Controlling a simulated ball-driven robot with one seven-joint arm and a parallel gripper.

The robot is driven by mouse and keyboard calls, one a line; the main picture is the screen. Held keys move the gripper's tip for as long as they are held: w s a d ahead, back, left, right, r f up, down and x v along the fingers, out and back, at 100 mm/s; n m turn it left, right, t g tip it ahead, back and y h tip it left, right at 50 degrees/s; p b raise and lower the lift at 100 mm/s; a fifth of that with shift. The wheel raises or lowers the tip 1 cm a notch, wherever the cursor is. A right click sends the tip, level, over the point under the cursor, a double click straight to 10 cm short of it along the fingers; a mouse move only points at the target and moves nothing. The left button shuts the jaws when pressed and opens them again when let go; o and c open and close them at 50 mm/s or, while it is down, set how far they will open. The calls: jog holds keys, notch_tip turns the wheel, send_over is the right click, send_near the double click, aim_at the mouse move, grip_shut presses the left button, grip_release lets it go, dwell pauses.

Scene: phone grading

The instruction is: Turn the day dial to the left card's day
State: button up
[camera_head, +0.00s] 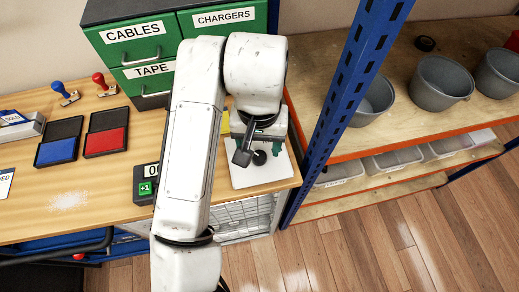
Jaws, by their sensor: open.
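A white plate with a round black knob (260,157), which looks like the dial, lies at the right end of the wooden worktop. Its day marks cannot be read, and my arm covers its upper part. My gripper (246,155) is dark, open, and hangs over the plate beside the knob. I cannot tell whether it touches the knob. A white card (5,183) is cut off at the left picture edge; only letters ending in "ED" show on it. No other card is clearly visible.
A green drawer cabinet (140,45) stands behind my arm. Blue (57,150) and red (106,141) ink pads, two stamps and a counter with a green "+1" button (145,188) are on the worktop (70,200). A blue rack post (345,95) rises close right of the plate.

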aim_at(259, 156)
jog(key=shift+f, duration=1.75)
jog(key=shift+c, duration=0.3)
jog(key=c, duration=1)
